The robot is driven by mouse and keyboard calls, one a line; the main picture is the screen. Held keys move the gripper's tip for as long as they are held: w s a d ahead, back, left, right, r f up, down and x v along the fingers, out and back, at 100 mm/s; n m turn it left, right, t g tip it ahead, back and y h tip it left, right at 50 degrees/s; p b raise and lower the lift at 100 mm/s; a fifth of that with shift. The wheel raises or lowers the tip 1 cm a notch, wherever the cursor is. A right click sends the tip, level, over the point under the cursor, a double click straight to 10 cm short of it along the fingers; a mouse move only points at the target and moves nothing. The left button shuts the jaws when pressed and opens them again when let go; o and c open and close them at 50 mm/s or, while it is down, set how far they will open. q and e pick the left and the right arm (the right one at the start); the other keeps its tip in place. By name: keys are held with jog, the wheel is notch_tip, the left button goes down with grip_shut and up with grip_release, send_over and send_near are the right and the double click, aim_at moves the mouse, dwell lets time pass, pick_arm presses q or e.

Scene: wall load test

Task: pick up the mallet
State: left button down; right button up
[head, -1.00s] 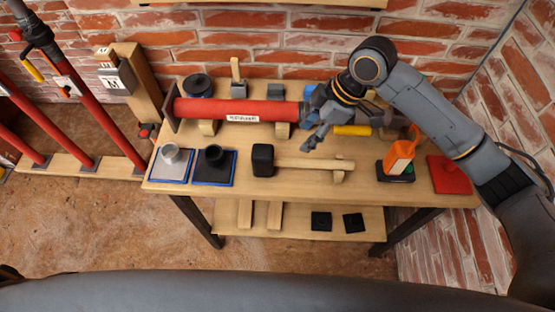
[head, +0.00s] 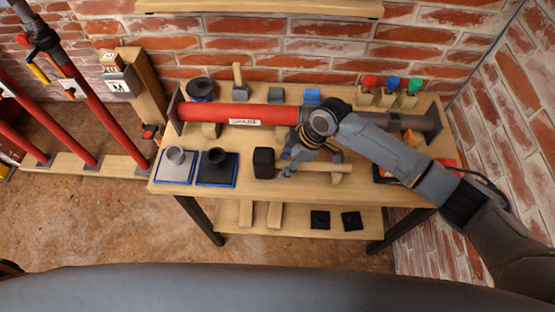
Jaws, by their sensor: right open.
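The mallet has a black block head (head: 264,163) and a pale wooden handle (head: 328,166). It lies on the wooden workbench, head to the left, with its handle on a small wooden rest (head: 337,178). My right gripper (head: 287,168) is open at the handle, just right of the head. My arm and gripper hide part of the handle, and I cannot tell whether the fingers touch it. My left gripper is out of view.
A red tube (head: 240,113) lies along the bench behind the mallet. Two fittings on blue-edged mats, a grey one (head: 175,165) and a black one (head: 217,166), stand to the left.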

jog(key=shift+a+f, duration=0.15)
jog(key=shift+f, duration=0.25)
grip_shut()
jog(key=shift+r, duration=0.1)
jog(key=shift+w+r+b, duration=0.1)
jog(key=shift+r+b, duration=0.3)
jog(key=r, duration=0.1)
jog(key=r+b, duration=0.1)
jog(key=shift+s+a+r, duration=0.15)
jog(key=shift+s+r, duration=0.05)
jog(key=shift+r, duration=0.1)
jog(key=s+a+r+b, duration=0.3)
jog(key=s+a+r, duration=0.2)
jog(key=s+r, duration=0.4)
jog(key=s, duration=0.3)
jog(key=shift+s+a+r, duration=0.25)
jog(key=shift+a+r, duration=0.05)
jog(key=shift+a, duration=0.05)
